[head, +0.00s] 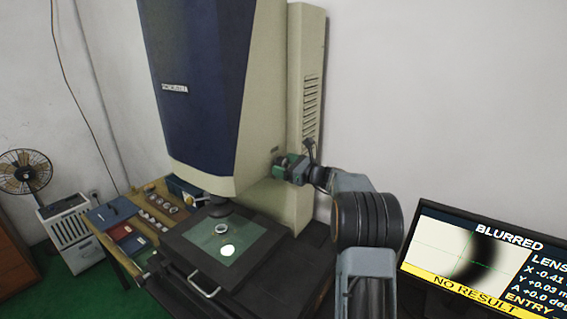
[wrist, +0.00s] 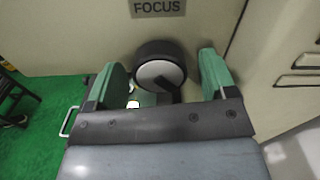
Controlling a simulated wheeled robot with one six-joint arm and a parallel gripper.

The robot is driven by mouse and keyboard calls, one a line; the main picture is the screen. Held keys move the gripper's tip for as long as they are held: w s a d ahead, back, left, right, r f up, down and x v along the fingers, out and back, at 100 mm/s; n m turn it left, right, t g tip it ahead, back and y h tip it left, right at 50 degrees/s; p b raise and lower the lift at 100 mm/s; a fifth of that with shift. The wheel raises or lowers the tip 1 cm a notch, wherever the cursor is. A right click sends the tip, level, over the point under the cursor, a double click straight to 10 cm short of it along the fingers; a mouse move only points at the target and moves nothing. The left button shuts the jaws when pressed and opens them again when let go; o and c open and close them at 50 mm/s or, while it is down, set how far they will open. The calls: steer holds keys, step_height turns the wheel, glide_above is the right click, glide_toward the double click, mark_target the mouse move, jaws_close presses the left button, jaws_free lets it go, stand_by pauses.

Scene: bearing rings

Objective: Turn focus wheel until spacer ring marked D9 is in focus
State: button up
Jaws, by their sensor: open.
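The focus wheel (wrist: 161,70) is a black-rimmed knob with a pale face and a dark pointer, below a FOCUS label (wrist: 157,7) in the wrist view. My gripper (wrist: 163,75) has its two green fingers open on either side of the wheel, with gaps visible. In the head view my gripper (head: 289,168) is at the side of the measuring machine (head: 205,80). A ring (head: 222,229) stands on the glass stage (head: 196,240) near a bright spot. Its marking is too small to read. The monitor (head: 480,262) reads BLURRED and NO RESULT, with a soft dark arc.
A wooden side table (head: 150,200) at left holds several rings, a blue book-like item (head: 112,212) and a red item. The stage handle (head: 204,285) sticks out in front.

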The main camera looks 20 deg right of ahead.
steer(key=shift+w+a, duration=0.15)
steer(key=shift+w, duration=0.05)
steer(key=shift+f, duration=0.1)
steer(key=c, duration=0.9)
